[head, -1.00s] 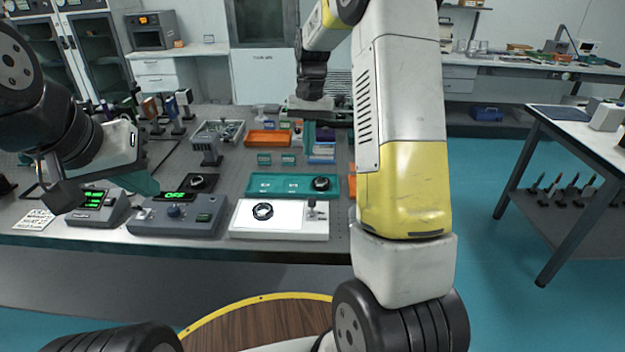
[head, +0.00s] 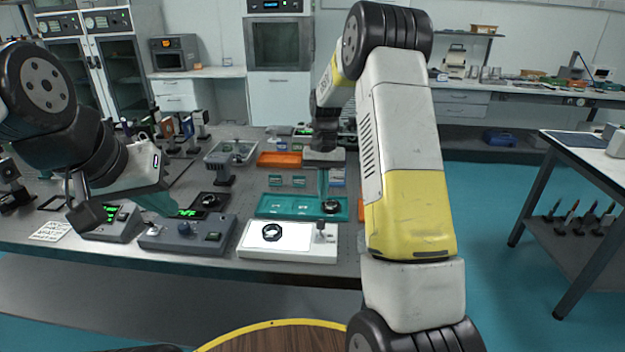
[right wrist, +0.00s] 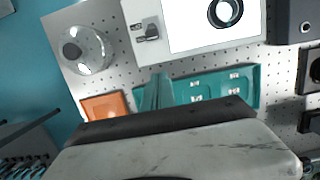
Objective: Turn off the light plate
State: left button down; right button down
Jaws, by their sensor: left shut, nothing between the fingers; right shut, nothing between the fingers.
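The light plate (head: 262,250) is a white box on the table's front part, with a bright white top and a dark ring (head: 271,232) lying on it. Its small switch (head: 320,228) stands at the right end; the right wrist view also shows the switch (right wrist: 148,31). My right gripper (head: 323,192) is shut and empty, pointing down above the teal tray, behind the switch. In the right wrist view its teal fingers (right wrist: 158,92) are apart from the switch. My left gripper (head: 166,206) is shut and empty, over the grey control box left of the plate.
The grey control box (head: 180,240) with a knob and green display stands left of the plate. Behind the plate are the teal tray (head: 285,206) and an orange tray (head: 280,159). The right wrist view shows a round clear dish-like object (right wrist: 88,50) beside the plate.

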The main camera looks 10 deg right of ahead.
aim_at(321, 221)
jog(key=f, duration=0.3)
jog(key=s+f, duration=0.1)
jog(key=f, duration=0.1)
jog(key=shift+a+f, duration=0.15)
jog(key=shift+f, duration=0.25)
jog(key=shift+s+a+r, duration=0.2)
jog(key=shift+s+r, duration=0.25)
jog(key=shift+s, duration=0.1)
jog(key=shift+s+a+r, duration=0.15)
jog(key=shift+s+r, duration=0.25)
jog(key=shift+s, duration=0.1)
jog(key=shift+s+a+r, duration=0.15)
jog(key=shift+s+r, duration=0.15)
jog(key=shift+s, duration=0.3)
jog(key=shift+s+a+r+t, duration=0.1)
jog(key=shift+s+r+t, duration=0.2)
jog(key=shift+t, duration=0.4)
jog(key=shift+s+a+r+t+h, duration=0.2)
jog(key=shift+s+t+h, duration=0.25)
jog(key=shift+t, duration=0.35)
jog(key=shift+s+r, duration=0.15)
jog(key=shift+s, duration=0.2)
jog(key=shift+s+a+r+t+h, duration=0.15)
jog(key=shift+s+a+t+h, duration=0.1)
jog(key=shift+s+t, duration=0.5)
jog(key=shift+w, duration=0.1)
jog(key=shift+r, duration=0.15)
